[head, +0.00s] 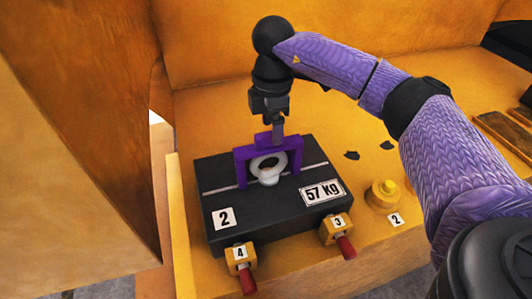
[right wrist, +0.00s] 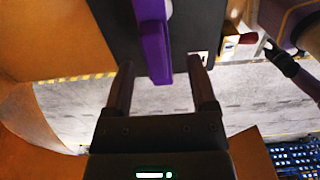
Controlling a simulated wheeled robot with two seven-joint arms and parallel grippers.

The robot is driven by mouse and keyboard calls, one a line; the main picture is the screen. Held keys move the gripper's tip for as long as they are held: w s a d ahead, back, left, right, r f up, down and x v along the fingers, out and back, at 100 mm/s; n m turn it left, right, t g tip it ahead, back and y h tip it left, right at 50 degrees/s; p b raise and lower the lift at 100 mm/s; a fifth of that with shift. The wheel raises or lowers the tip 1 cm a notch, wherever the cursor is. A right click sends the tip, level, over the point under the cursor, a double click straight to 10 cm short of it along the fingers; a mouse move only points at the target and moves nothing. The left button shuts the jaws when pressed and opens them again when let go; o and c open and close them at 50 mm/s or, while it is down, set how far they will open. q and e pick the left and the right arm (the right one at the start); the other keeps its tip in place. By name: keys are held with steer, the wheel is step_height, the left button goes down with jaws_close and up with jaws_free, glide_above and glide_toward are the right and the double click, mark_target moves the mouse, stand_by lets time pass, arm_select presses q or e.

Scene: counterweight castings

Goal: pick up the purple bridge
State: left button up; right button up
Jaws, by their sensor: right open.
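The purple bridge (head: 241,155) stands upright on top of a black casting (head: 228,195) marked 2 and 57 kg. It straddles a pale lifting eye (head: 268,175). My right gripper (head: 278,135) is above it, pointing down, with its fingertips at the bridge's top bar. In the right wrist view the bridge (right wrist: 153,40) shows between the two open fingers of my right gripper (right wrist: 161,68), with a gap on each side. Whether a finger touches it I cannot tell. My left gripper is not in view.
Two yellow blocks with red ends, marked 4 (head: 241,257) and 3 (head: 336,230), stand along the casting's front edge. A yellow round knob (head: 384,194) is to the right. A tall orange panel (head: 70,150) rises on the left. The yellow deck behind is mostly clear.

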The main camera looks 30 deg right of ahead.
mark_target(269, 133)
steer(key=f, duration=0.1)
steer(key=w+f, duration=0.1)
steer(key=f, duration=0.1)
steer(key=shift+d+f, duration=0.15)
steer(key=shift+f, duration=0.05)
steer(key=shift+s+a+f, duration=0.15)
steer(key=shift+s+a, duration=0.05)
steer(key=shift+a, duration=0.1)
steer(key=c, duration=1)
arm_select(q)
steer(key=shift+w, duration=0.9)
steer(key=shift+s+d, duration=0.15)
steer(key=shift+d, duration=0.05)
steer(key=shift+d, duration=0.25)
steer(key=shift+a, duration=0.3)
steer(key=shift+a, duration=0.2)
